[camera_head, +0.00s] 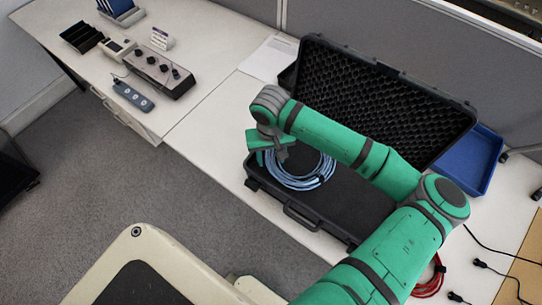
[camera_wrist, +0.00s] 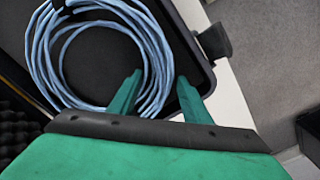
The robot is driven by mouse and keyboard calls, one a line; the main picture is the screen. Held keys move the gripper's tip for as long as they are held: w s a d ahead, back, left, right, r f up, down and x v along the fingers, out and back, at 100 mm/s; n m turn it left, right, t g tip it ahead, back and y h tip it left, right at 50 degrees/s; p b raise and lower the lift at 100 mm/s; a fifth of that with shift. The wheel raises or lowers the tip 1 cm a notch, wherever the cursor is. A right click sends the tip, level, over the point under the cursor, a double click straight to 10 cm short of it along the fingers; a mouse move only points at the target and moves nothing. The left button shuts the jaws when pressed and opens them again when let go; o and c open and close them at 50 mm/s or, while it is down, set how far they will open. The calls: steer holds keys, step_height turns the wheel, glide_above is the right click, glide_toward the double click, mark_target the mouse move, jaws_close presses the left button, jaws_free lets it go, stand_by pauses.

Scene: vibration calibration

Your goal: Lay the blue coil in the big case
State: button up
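The big case (camera_head: 335,205) is black and lies open on the desk, its foam-lined lid raised at the back. The blue coil (camera_head: 322,176) is a light-blue cable ring at the left end of the case's base and appears to lie on its floor. My gripper (camera_head: 270,157) is over the coil's left side and hides part of it. In the wrist view the blue coil (camera_wrist: 37,55) fills the upper left, inside the case's rim (camera_wrist: 192,60). My gripper's fingers (camera_wrist: 160,78) stand apart, one inside the ring and one outside, with a gap beside the strands.
A blue tray (camera_head: 478,165) is right of the case. A red cable (camera_head: 433,282) and black leads (camera_head: 485,262) lie at the lower right. A control box (camera_head: 160,72), a blue-grey strip (camera_head: 132,96) and other small items are on the left desk. Bare desk lies between.

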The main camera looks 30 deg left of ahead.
step_height(320, 180, up, 12)
stand_by(0.6)
steer(key=shift+s, duration=0.1)
stand_by(0.5)
